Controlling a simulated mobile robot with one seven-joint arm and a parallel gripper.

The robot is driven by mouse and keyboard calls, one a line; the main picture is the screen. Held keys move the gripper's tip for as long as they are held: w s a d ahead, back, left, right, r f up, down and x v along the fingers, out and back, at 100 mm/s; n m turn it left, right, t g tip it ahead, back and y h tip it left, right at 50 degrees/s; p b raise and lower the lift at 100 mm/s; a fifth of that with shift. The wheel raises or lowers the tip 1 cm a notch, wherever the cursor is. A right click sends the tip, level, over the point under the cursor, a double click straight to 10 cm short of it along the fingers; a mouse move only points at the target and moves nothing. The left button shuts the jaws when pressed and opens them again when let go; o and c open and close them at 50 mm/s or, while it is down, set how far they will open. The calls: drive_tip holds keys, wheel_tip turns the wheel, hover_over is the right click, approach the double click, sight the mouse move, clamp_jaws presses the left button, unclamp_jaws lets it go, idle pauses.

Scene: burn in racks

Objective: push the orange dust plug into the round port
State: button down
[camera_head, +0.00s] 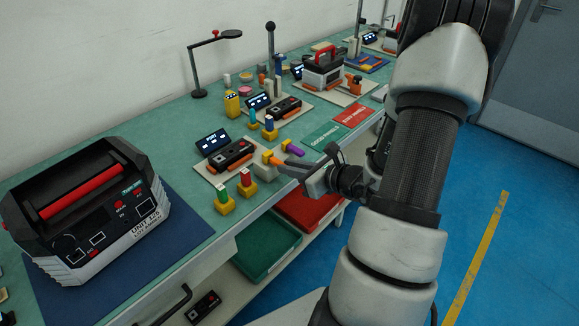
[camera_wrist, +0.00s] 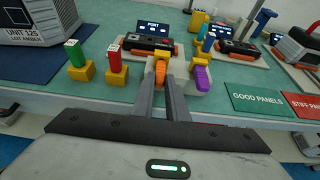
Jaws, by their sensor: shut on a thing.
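The orange dust plug (camera_wrist: 160,71) is between my gripper's (camera_wrist: 161,84) fingertips, in front of a small yellow piece. It also shows in the head view (camera_head: 273,160), at the tip of my gripper (camera_head: 279,162). My gripper is shut on it. I cannot tell whether the plug still touches its holder. A black unit (camera_wrist: 152,43) with orange marks lies on a pale board just behind the plug, with a small "PORT" display (camera_wrist: 158,27) behind it. The unit also shows in the head view (camera_head: 232,154). I cannot make out the round port.
A purple plug (camera_wrist: 202,79) stands close to the right of my fingers. Green (camera_wrist: 73,53) and red (camera_wrist: 115,57) pieces in yellow holders stand to the left. The green "GOOD PANELS" mat (camera_wrist: 256,99) lies to the right. A large unit (camera_head: 88,210) stands at the left.

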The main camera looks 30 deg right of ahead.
drive_tip(key=shift+s+d, duration=0.25)
drive_tip(key=shift+s, duration=0.4)
idle(0.8)
drive_tip(key=shift+s+d, duration=0.3)
drive_tip(key=shift+s, duration=0.5)
